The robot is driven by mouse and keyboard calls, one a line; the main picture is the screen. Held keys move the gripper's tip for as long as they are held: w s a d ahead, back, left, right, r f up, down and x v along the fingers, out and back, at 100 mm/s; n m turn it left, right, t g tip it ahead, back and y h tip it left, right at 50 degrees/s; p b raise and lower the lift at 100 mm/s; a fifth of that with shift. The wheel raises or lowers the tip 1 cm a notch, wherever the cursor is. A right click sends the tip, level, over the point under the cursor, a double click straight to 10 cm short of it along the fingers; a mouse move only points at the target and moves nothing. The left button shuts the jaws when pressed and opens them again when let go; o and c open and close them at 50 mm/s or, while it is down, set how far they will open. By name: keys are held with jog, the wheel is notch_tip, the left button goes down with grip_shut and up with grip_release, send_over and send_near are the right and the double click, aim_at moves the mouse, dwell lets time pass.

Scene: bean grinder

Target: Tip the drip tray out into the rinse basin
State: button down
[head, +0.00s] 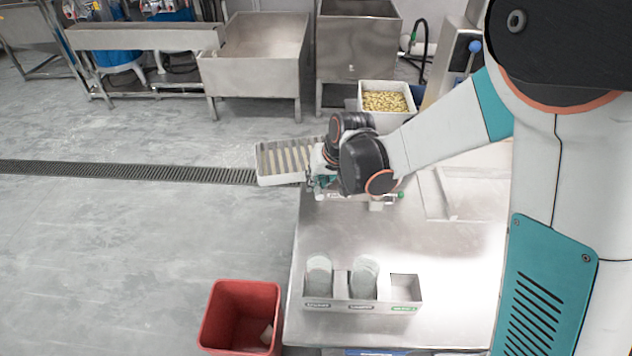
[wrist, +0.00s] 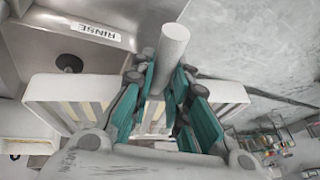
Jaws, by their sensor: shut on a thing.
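The drip tray (head: 284,161) is a shallow white tray with pale slats, out past the left edge of the steel table. It looks roughly level in the head view. My gripper (head: 318,181) is at its right end. In the wrist view, my gripper's teal pads (wrist: 165,92) are shut around a pale round handle (wrist: 173,48), with the slatted tray (wrist: 235,94) behind them. The rinse basin (wrist: 48,47), steel with a RINSE label and a dark drain, shows at the upper left. Any liquid in the tray cannot be made out.
The steel table (head: 405,245) holds a rack (head: 362,303) with two clear cups and a white bin (head: 388,98) of beans at the back. A red bin (head: 240,315) stands at the front left. Steel tubs (head: 255,62) stand behind.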

jog(key=shift+w+d+r+m+g+y+p, duration=0.15)
jog(key=shift+r+y+p, duration=0.3)
jog(key=shift+r+y, duration=0.35)
jog(key=shift+s+d+r+m+g+y+p, duration=0.15)
jog(key=shift+r+y+p, duration=0.35)
jog(key=shift+r, duration=0.5)
jog(key=shift+w, duration=0.1)
jog(key=shift+f+y+b, duration=0.1)
jog(key=shift+y+b, duration=0.4)
jog(key=shift+b, duration=0.1)
jog(key=shift+y+b, duration=0.3)
jog(key=shift+b, duration=0.05)
jog(key=shift+r, duration=0.2)
jog(key=shift+d+r, duration=0.2)
jog(key=shift+r, duration=0.1)
jog(key=shift+f+y+b, duration=0.15)
jog(key=shift+y+b, duration=0.2)
jog(key=shift+y, duration=0.05)
jog(key=shift+m+g+y+b, duration=0.3)
jog(key=shift+b, duration=0.1)
